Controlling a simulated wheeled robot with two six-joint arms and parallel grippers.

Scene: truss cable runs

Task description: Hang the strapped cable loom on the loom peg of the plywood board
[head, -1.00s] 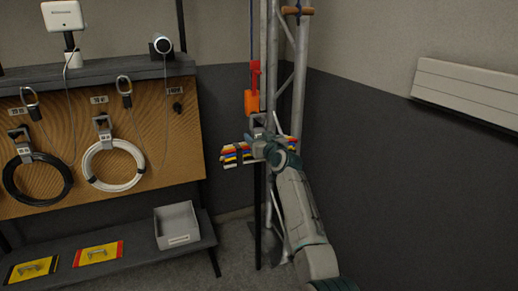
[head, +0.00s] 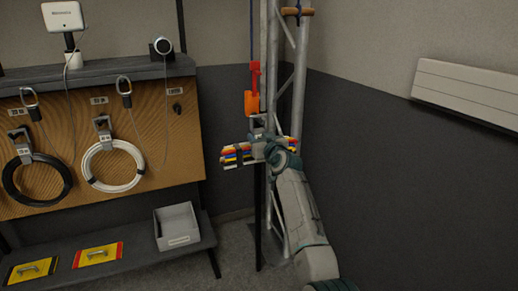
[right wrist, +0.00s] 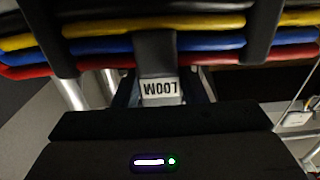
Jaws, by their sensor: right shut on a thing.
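The strapped cable loom (head: 232,155) is a bundle of yellow, blue, red and dark cables. My right gripper (head: 262,140) is shut on it in front of the truss. In the right wrist view the loom (right wrist: 205,42) lies across the top, with dark straps and a tab labelled LOOM (right wrist: 160,88) between the fingers. The plywood board (head: 130,195) is at the left. A small dark peg (head: 177,107) under a label sits at its upper right, empty. The loom is apart from the board, to its right. My left gripper is not in view.
A black cable coil (head: 14,180) and a white coil (head: 88,165) hang on the board. A grey bin (head: 178,240) stands on the lower shelf. The metal truss (head: 297,75) and an orange-red item (head: 251,100) are close behind my gripper.

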